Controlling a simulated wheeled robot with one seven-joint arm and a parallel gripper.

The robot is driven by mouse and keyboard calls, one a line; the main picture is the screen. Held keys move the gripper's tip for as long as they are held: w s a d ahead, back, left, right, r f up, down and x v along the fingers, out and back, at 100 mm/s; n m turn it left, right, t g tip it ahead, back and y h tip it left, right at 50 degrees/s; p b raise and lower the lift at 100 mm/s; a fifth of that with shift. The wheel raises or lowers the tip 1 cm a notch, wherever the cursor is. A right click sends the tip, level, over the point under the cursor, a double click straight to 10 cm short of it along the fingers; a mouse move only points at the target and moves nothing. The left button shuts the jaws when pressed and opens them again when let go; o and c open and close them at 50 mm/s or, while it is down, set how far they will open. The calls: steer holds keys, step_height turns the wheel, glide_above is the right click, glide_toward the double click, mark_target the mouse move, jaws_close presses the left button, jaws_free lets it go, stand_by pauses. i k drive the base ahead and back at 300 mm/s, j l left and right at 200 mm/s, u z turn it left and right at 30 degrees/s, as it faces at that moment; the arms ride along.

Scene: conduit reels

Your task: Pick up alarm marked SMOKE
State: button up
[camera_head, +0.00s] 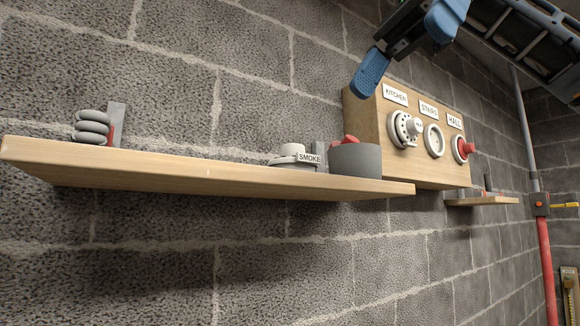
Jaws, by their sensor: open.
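My gripper (400,55) has blue fingertips and is at the top right, in front of the wooden panel and well above and right of the alarm. The gripper is open, and I see nothing in it.
A grey pot (355,161) with something red inside stands close to the alarm's right. Grey coils (91,127) lie at the shelf's left. A wooden panel (440,170) labelled KITCHEN, STAIRS and HALL is on the block wall. The shelf between coils and alarm is clear.

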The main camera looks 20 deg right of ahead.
mark_target(292, 156)
steer(key=i, duration=0.95)
